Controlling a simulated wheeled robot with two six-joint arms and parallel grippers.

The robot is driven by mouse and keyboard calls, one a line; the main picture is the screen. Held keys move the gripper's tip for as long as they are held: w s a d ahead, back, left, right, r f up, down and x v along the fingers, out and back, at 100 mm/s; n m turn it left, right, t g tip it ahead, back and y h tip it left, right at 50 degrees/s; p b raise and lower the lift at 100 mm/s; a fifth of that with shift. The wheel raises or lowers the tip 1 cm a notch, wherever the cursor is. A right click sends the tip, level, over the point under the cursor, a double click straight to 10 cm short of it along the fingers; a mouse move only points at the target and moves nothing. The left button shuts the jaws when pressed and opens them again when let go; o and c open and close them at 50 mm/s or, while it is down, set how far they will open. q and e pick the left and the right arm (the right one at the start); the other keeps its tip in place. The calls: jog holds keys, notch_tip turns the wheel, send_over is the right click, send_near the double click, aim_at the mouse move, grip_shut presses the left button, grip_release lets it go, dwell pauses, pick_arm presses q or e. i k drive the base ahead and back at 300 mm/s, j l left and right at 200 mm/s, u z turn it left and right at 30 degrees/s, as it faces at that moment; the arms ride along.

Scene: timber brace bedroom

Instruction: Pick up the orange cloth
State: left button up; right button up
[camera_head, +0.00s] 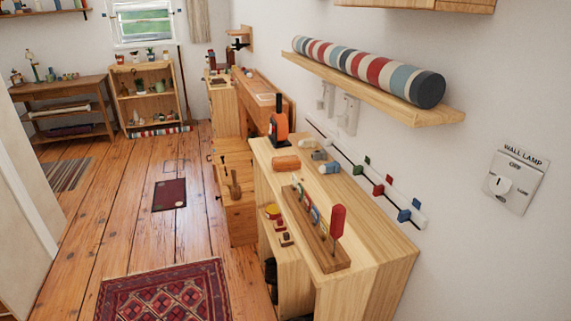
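A small orange roll (286,163), which looks like rolled cloth, lies on the far part of a wooden cabinet top (373,252) along the right wall. It is small in view, so I cannot be sure of its material. An orange and black upright object (279,127) stands just behind it. Neither of my grippers is in view.
A wooden rack of colored-handled tools (318,232) and small blue-and-white items (329,168) share the cabinet top. A shelf with a striped roll (365,68) hangs above. A patterned rug (165,293) lies on the floor. Floorboards left of the cabinet are mostly clear.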

aim_at(280, 163)
jog(key=u, duration=4)
jog(key=z, duration=4)
jog(key=i+j, duration=0.2)
jog(key=j, duration=0.15)
jog(key=i+j, duration=0.45)
jog(key=j, duration=0.3)
